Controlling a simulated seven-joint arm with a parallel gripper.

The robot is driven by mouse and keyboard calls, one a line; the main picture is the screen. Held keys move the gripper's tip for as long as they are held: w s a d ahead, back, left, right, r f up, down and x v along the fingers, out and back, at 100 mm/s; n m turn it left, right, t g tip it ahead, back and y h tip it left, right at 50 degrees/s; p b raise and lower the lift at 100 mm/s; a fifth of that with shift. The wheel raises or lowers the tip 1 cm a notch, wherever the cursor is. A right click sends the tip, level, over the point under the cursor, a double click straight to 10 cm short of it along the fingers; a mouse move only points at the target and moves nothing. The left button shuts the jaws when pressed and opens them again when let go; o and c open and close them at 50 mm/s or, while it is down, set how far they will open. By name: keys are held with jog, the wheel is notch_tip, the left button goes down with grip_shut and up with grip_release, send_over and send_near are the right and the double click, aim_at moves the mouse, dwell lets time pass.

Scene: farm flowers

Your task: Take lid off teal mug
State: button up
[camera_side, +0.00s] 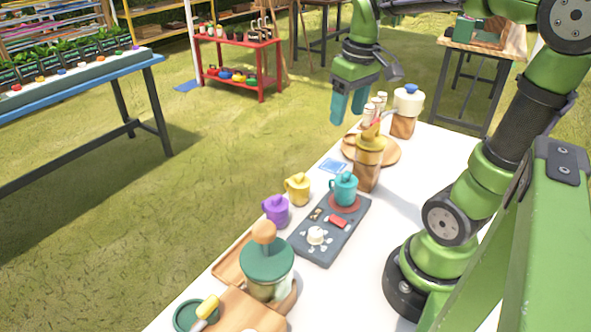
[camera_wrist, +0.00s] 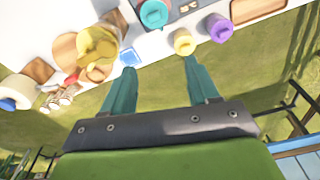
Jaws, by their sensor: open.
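The teal mug (camera_side: 343,190) stands upright on a red round coaster on a dark tray (camera_side: 327,238), and its lid (camera_side: 344,178) is on top. In the wrist view the teal mug (camera_wrist: 153,13) shows at the top edge, partly cut off. My gripper (camera_side: 348,107) is open and empty. It hangs in the air beyond the table's far edge, well above and apart from the mug. In the wrist view the gripper's teal fingers (camera_wrist: 158,82) are spread, with grass seen between them.
A yellow mug (camera_side: 298,189) and a purple mug (camera_side: 275,210) stand left of the tray. A yellow-topped wooden jar (camera_side: 369,160) stands behind the teal mug. A green-lidded jar (camera_side: 267,268) is at the front. The white table (camera_side: 425,170) has free room on the right.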

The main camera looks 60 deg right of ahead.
jog(key=d+n, duration=0.1)
jog(key=n+g, duration=0.1)
send_over(348, 174)
notch_tip(348, 174, down, 10)
jog(key=shift+d+f, duration=0.1)
jog(key=shift+d, duration=0.05)
jog(key=shift+s+a+f, duration=0.1)
jog(key=shift+f, duration=1.25)
jog(key=shift+a+f, duration=0.1)
jog(key=shift+f, duration=1.2)
jog(key=shift+c, duration=0.2)
grip_shut()
jog(key=shift+r, duration=0.1)
